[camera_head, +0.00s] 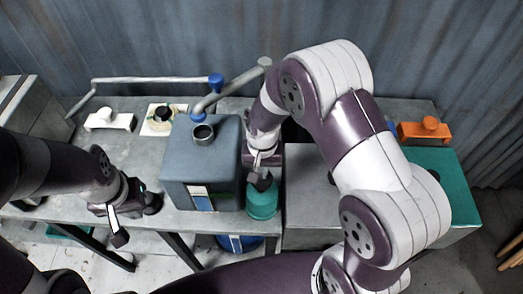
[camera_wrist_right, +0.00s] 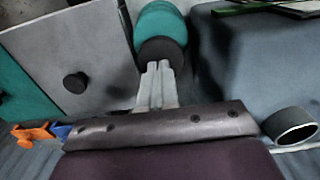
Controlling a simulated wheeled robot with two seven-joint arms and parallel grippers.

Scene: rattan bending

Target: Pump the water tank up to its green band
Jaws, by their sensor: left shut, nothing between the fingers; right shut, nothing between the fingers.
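The water tank (camera_head: 176,165) is a blue-grey box with a round open neck (camera_head: 203,133) on top. Its front carries a small panel (camera_head: 201,199) with white, green and blue parts; I cannot read the level. A teal cylinder (camera_head: 262,204) with a dark round top stands against the tank's right side; it looks like the pump. In the right wrist view the teal body (camera_wrist_right: 158,20) and black top (camera_wrist_right: 161,49) lie just beyond my shut right gripper (camera_wrist_right: 158,66). The fingertips are at the black top; contact is unclear. My left gripper (camera_head: 119,237) is shut, left of the tank.
A grey pipe with blue joints (camera_head: 215,82) runs behind the tank. A white valve-like part (camera_head: 109,120) and a dark knob on a pale plate (camera_head: 162,116) sit back left. Grey and teal boxes (camera_head: 452,180) and an orange-handled part (camera_head: 424,130) stand right.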

